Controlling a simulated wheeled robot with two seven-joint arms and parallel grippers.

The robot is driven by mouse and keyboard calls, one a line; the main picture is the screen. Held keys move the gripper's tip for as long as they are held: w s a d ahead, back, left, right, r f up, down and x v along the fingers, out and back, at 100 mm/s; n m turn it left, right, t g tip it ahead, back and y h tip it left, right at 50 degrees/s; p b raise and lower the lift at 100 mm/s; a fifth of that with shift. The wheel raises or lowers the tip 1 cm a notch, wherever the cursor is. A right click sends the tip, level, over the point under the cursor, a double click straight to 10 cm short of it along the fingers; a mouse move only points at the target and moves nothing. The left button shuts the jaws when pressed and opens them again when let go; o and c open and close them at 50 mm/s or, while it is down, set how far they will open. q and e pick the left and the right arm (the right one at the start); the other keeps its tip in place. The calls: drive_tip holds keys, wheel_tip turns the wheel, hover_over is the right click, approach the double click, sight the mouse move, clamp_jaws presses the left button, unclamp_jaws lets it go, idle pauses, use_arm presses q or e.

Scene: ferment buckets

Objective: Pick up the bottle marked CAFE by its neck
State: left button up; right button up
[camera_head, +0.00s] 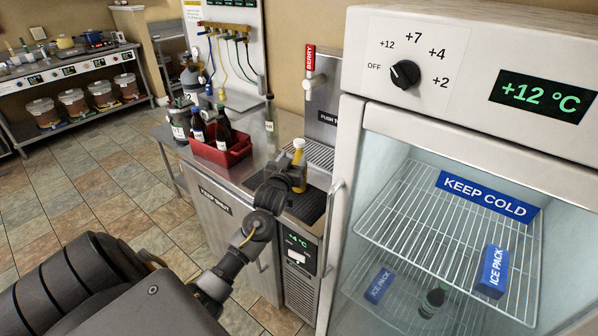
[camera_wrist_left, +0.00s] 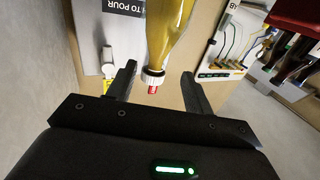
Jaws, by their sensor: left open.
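My left gripper (camera_head: 288,172) is open above the counter by the drip tray. A bottle with yellow contents (camera_head: 298,151) stands right at it, partly hidden by the gripper. In the left wrist view, which shows things upside down, this bottle (camera_wrist_left: 168,40) has a white collar and red tip. Its neck end lies between the two open fingers of the gripper (camera_wrist_left: 158,74), with gaps visible on both sides. No CAFE label is readable on it or on any other bottle. My right gripper is not in view.
A red crate (camera_head: 232,157) with dark bottles (camera_head: 223,130) stands left on the counter (camera_head: 255,125); a slim bottle (camera_head: 270,116) stands behind. The BERRY tap (camera_head: 310,62) is close behind the gripper. The tall fridge (camera_head: 350,120) blocks the right side. A dark bottle (camera_head: 433,300) is inside.

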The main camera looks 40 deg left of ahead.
sight(298, 152)
use_arm(q)
drive_tip(key=shift+w+a, duration=0.1)
drive_tip(key=shift+w, duration=0.2)
drive_tip(key=shift+w+r+p, duration=0.2)
drive_tip(key=shift+w+p, duration=0.15)
drive_tip(key=p+x, duration=0.1)
drive_tip(key=x, duration=0.2)
drive_tip(key=shift+w+f+p, duration=0.2)
drive_tip(key=shift+w+p, duration=0.1)
drive_tip(key=shift+w, duration=0.05)
drive_tip(key=shift+w+a+f, duration=0.1)
drive_tip(key=shift+w+a, duration=0.1)
drive_tip(key=shift+w, duration=0.2)
drive_tip(key=shift+c, duration=0.3)
clamp_jaws()
